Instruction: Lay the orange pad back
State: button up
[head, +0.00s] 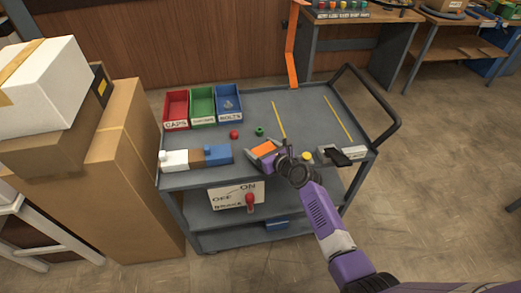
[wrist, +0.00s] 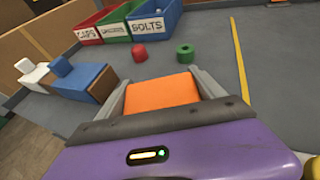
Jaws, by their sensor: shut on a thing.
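The orange pad (wrist: 162,91) is between the two grey fingers of my gripper (wrist: 160,88), which is shut on it. In the head view the pad (head: 263,148) shows as an orange patch at my gripper (head: 262,151), over the front middle of the grey cart top. My gripper's purple body hides the near side of the pad. I cannot tell whether the pad touches the cart top.
Red, green and blue bins (head: 202,106) stand at the back left of the cart (head: 265,100). A red cap (head: 234,134) and a green ring (head: 259,131) lie beyond my gripper. White and blue blocks (head: 196,157) are left.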

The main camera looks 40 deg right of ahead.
jog(key=o, duration=1.3)
jog(key=shift+r, duration=0.1)
jog(key=p+v, duration=0.1)
jog(key=v, duration=1.1)
jog(key=s+a+n, duration=1.5)
jog(key=s+n, duration=0.2)
jog(key=s+a+r+n+y, duration=0.1)
jog(key=s+a+r+n, duration=0.1)
jog(key=s+r+n, duration=0.2)
jog(key=s+a+r+n+y, duration=0.1)
jog(key=s+a+r+n, duration=0.2)
jog(key=n, duration=0.7)
jog(key=s+a+r+n+t+y, duration=0.1)
jog(key=s+a+r+n, duration=0.2)
jog(key=s+r+n, duration=0.4)
jog(key=shift+a+r, duration=0.15)
jog(key=shift+a, duration=0.05)
